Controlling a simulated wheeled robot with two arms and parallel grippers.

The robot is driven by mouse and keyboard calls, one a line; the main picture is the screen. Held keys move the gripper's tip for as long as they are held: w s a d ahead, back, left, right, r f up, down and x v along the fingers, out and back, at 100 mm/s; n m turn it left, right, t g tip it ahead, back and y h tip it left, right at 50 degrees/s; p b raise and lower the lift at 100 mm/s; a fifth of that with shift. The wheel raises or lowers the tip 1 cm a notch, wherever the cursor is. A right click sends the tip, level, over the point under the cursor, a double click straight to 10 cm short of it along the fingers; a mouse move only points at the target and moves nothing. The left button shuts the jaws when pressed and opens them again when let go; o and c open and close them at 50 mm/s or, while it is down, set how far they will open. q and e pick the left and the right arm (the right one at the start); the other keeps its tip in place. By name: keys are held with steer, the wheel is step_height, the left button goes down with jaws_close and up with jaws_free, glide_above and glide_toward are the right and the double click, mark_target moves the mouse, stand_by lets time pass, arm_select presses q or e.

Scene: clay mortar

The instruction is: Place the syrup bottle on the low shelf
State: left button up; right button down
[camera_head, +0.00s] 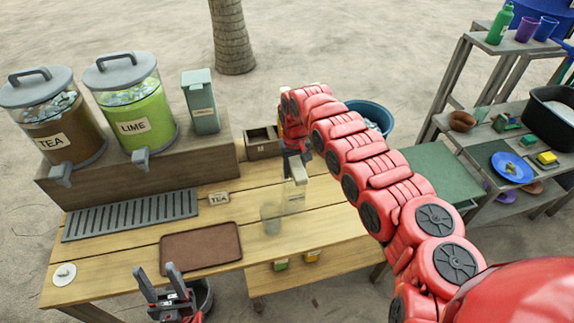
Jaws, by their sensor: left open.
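A clear bottle with a pale label (293,198), which looks like the syrup bottle, is upright at the table's (335,222) right part. My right gripper (297,168) points down at the bottle's top. Its fingers overlap the neck, and I cannot tell whether they grip it. My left gripper (165,281) is open and empty in front of the table's near edge, left of centre. The low shelf (335,271) is under the tabletop, with a green-labelled container (280,265) and a yellow-labelled one (312,256) on it. The tabletop hides most of this shelf.
A clear cup (270,218) stands left of the bottle. A brown tray (201,246), a drip grate (131,215) and a TEA sign (219,198) are further left. The TEA (51,138) and LIME (134,127) dispensers stand behind. A shelf rack (480,135) is on the right.

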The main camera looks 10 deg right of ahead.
mark_target(294, 189)
steer(key=f, duration=0.1)
steer(key=s+f, duration=0.1)
steer(key=shift+s+d+f, duration=0.15)
steer(key=shift+f, duration=0.25)
steer(key=shift+w+f, duration=0.15)
steer(key=shift+w, duration=0.2)
steer(key=c, duration=0.6)
jaws_free()
steer(key=shift+o, duration=1.3)
steer(key=shift+s, duration=0.15)
